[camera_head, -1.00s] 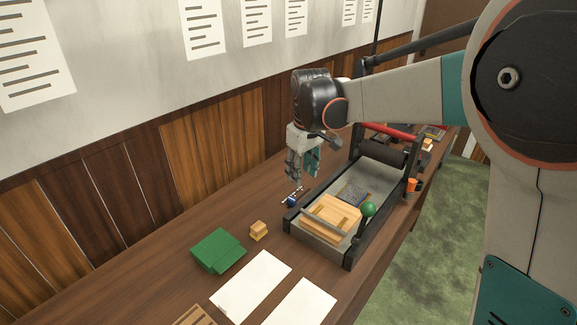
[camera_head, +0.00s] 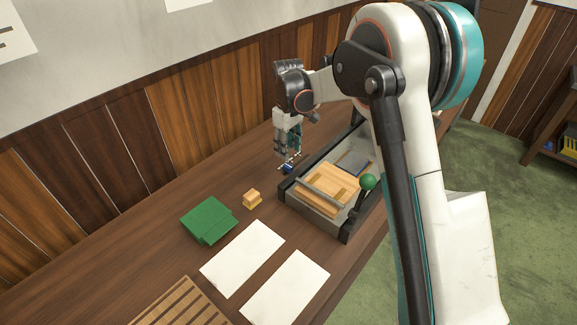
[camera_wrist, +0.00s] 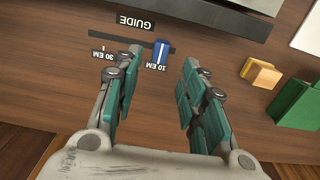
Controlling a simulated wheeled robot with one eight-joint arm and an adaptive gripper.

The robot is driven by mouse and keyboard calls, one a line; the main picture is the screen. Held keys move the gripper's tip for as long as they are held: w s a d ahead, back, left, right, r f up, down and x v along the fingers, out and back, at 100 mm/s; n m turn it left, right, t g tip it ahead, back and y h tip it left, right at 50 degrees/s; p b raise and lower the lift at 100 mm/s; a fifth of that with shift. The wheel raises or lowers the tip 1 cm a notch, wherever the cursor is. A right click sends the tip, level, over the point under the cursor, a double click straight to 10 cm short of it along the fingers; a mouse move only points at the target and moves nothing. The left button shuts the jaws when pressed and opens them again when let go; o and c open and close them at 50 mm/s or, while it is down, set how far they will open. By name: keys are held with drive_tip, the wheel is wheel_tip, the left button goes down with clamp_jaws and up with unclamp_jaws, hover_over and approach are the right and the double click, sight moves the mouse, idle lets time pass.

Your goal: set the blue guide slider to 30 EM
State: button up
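The blue guide slider (camera_wrist: 161,51) sits on a dark track (camera_wrist: 118,38) in the wrist view, by the upside-down "10 EM" label (camera_wrist: 155,67). The "30 EM" label (camera_wrist: 103,55) is farther left along the track, partly near my left finger. The "GUIDE" label (camera_wrist: 136,22) lies beyond the track. My gripper (camera_wrist: 160,66) is open, its teal-padded fingers on either side of the slider, with no clear contact. In the head view, my gripper (camera_head: 289,154) points down over the blue slider (camera_head: 287,169), left of the press bed.
The press (camera_head: 331,225) with a wooden block (camera_head: 326,183) and a green ball knob (camera_head: 368,181) stands right of my gripper.

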sight(288, 165)
wheel_tip(288, 165, down, 8)
drive_tip(key=shift+r+b, duration=0.25)
drive_tip(key=shift+b, duration=0.75)
clamp_jaws()
